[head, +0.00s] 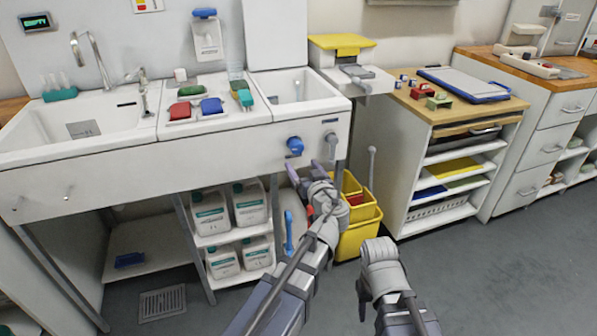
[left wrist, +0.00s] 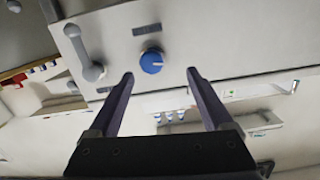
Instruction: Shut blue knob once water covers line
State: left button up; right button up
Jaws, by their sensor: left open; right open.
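The blue knob (head: 295,146) is on the white front panel under the small basin (head: 290,94). It also shows in the left wrist view (left wrist: 152,61), ahead of and between the two fingers. My left gripper (head: 323,168) is open and empty, just below and right of the knob, apart from it. My right gripper (head: 362,298) is open and low over the floor, away from the panel. The inside of the small basin looks white; I cannot make out water or a line in it. A small display (head: 37,23) at upper left shows green text, seemingly "EMPTY".
A grey lever (head: 331,141) is right of the knob, also in the left wrist view (left wrist: 84,50). Yellow bins (head: 358,232) stand below. Red and blue brushes (head: 211,106) lie on the counter beside a large sink (head: 28,130). White jugs (head: 211,215) fill shelves underneath.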

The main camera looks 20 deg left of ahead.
aim_at(298, 150)
pick_arm(q)
jog(key=shift+t, duration=0.6)
jog(key=shift+w+d+b+x, duration=0.1)
jog(key=shift+d+b+x, duration=0.1)
jog(key=shift+x, duration=1.25)
jog(key=shift+w+d+b+x, duration=0.1)
jog(key=shift+w+d+x, duration=0.1)
jog(key=shift+x, duration=1.2)
jog(key=shift+w+d+b+x, duration=0.1)
jog(key=shift+d+b+x, duration=0.05)
jog(key=shift+x, duration=1.3)
jog(key=shift+s+f, duration=0.1)
jog(key=shift+f, duration=0.05)
grip_shut()
